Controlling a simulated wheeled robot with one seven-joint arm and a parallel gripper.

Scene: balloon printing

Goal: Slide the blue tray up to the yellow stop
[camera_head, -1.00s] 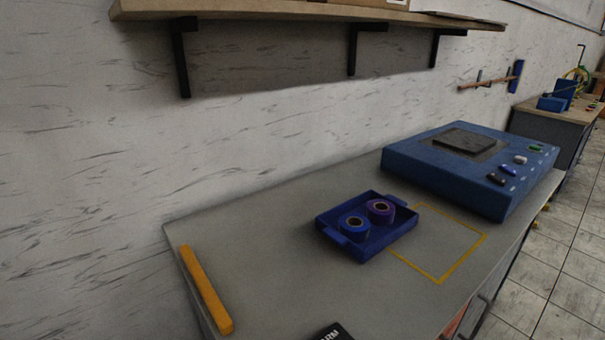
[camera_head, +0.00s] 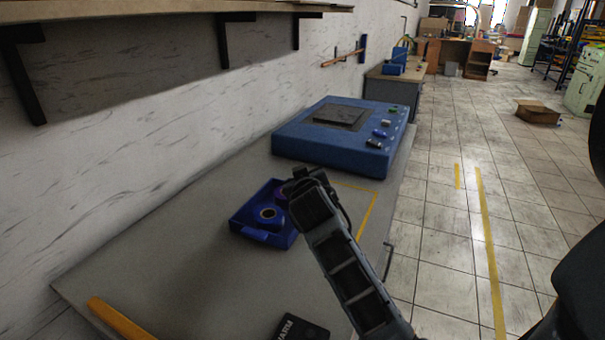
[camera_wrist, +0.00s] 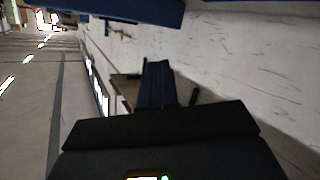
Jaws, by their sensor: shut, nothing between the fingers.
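The blue tray (camera_head: 262,236) lies on the grey table in the head view, left of my arm. A blue tape roll (camera_head: 267,215) sits in it. A purple roll beside it is mostly hidden, and my arm covers the tray's right end. The yellow stop (camera_head: 118,320) is a bar on the table at the lower left, cut by the picture edge, with bare table between it and the tray. My gripper (camera_head: 299,180) is shut and empty, at the arm's end over the tray's right end. I cannot tell whether it touches the tray.
A blue machine (camera_head: 338,138) with several buttons stands behind the tray. A yellow outline (camera_head: 372,208) marks the table right of the tray. A black box (camera_head: 300,329) lies near the front. A shelf (camera_head: 180,7) is on the wall.

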